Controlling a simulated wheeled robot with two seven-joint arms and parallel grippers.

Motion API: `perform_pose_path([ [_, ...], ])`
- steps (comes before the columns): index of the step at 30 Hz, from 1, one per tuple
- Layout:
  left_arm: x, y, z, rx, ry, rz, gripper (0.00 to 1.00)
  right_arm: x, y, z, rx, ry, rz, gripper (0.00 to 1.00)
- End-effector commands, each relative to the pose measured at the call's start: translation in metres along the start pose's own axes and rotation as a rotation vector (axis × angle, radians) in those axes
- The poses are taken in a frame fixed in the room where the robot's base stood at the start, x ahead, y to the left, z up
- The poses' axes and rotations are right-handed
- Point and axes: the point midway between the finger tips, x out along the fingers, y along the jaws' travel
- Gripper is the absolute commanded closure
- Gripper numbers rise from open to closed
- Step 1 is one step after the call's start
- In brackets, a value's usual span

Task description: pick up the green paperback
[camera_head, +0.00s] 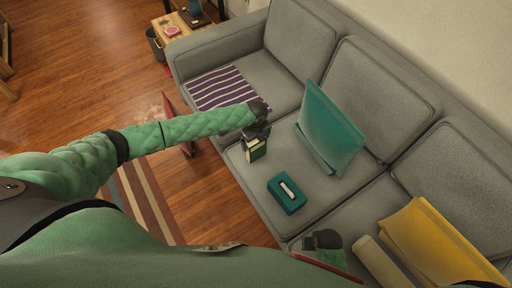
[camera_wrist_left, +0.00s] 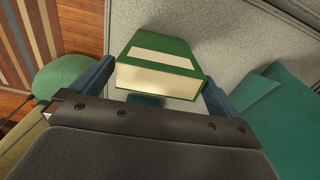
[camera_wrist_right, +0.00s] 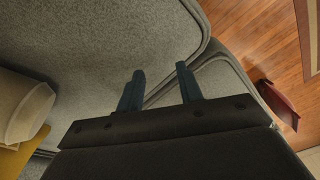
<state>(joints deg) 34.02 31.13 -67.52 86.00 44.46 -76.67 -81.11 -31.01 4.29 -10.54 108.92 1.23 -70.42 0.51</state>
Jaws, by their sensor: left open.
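The green paperback (camera_head: 255,152) stands on the grey sofa seat, left of the teal cushion. In the left wrist view the green paperback (camera_wrist_left: 158,70) shows a green cover with a pale label and cream page edges. My left gripper (camera_head: 259,134) is open just above it. In the left wrist view its two fingers (camera_wrist_left: 157,82) lie on either side of the book, and I cannot tell whether they touch it. My right gripper (camera_head: 326,240) is low in the head view, above the sofa's near side. Its fingers (camera_wrist_right: 160,70) are apart with nothing between them.
A teal tissue box (camera_head: 293,206) sits on the seat near the book. A teal cushion (camera_head: 334,125) leans behind. A striped cloth (camera_head: 222,90) lies on the far seat. A beige bolster (camera_head: 376,263) and yellow cushion (camera_head: 425,238) are at the near end.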

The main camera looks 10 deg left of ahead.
Motion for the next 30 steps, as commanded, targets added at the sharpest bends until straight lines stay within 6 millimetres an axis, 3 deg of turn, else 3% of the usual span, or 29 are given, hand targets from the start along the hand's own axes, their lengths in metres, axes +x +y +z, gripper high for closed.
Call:
perform_pose_path([
  [11, 0.0093, 0.0002, 0.0003, 0.000, -0.001, 0.000, 0.00, 0.0097, 0.0015, 0.0026, 0.000, 0.001, 0.002, 0.64],
  [21, 0.0085, -0.0002, 0.0005, 0.000, -0.001, -0.001, 0.60, 0.0087, 0.0007, 0.0018, 0.001, 0.002, 0.001, 0.64],
  [30, 0.0060, -0.0005, 0.0008, 0.000, -0.001, -0.002, 0.60, 0.0098, 0.0006, 0.0022, 0.000, -0.001, 0.000, 0.64],
])
